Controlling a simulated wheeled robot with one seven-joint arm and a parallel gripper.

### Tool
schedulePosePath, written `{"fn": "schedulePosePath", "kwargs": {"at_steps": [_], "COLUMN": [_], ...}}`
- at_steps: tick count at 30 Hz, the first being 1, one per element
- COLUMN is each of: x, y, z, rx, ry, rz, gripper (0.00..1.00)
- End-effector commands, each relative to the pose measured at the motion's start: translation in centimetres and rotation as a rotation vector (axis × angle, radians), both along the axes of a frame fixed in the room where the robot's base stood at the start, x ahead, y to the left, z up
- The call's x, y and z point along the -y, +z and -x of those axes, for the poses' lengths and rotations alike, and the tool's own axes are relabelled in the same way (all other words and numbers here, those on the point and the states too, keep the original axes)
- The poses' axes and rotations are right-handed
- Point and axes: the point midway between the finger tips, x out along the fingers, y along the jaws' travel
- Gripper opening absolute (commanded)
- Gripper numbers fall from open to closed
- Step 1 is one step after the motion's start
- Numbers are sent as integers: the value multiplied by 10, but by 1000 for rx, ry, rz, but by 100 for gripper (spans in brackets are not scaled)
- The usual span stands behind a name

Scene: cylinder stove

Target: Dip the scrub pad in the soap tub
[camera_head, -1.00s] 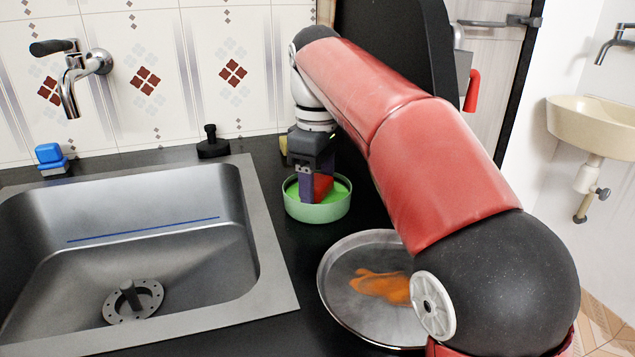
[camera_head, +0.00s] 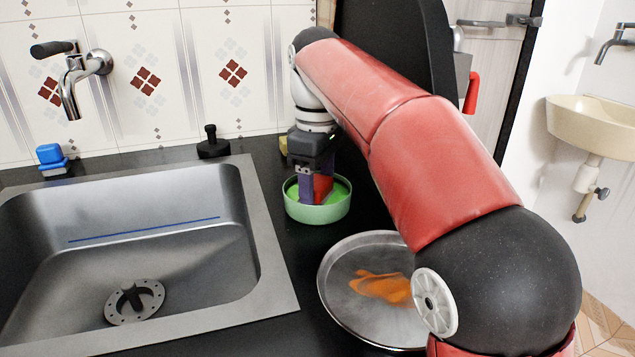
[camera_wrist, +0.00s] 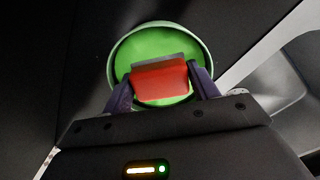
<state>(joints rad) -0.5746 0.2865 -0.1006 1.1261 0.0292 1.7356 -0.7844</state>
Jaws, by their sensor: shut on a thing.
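My gripper (camera_head: 314,190) points down over the soap tub and is shut on the scrub pad. The scrub pad (camera_head: 323,187) is red; the wrist view shows it (camera_wrist: 160,82) between my two fingers, with a grey strip along its far edge. The soap tub (camera_head: 318,213) is a round pale green bowl with bright green soap in it, on the dark counter right of the sink. The pad's lower end is within the tub's rim, at or in the soap. The tub's rim also shows in the wrist view (camera_wrist: 112,62).
A steel sink (camera_head: 265,265) with a drain lies left of the tub. A round pan (camera_head: 345,318) with an orange stain sits in front, partly under my arm. A blue brush (camera_head: 52,158) and black stopper (camera_head: 212,146) stand behind the sink, below a wall tap (camera_head: 80,75).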

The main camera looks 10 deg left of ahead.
Motion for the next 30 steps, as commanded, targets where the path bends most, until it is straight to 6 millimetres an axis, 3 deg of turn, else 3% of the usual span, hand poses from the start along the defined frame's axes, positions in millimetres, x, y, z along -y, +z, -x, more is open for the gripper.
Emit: {"fn": "schedulePosePath", "kwargs": {"at_steps": [3,22,30], "x": [0,0,0], "y": [14,60,68], "z": [0,-1,0], "rx": [3,6,5], "ry": [-1,0,-1], "rz": [-1,-3,-3], "gripper": [41,41,41]}}
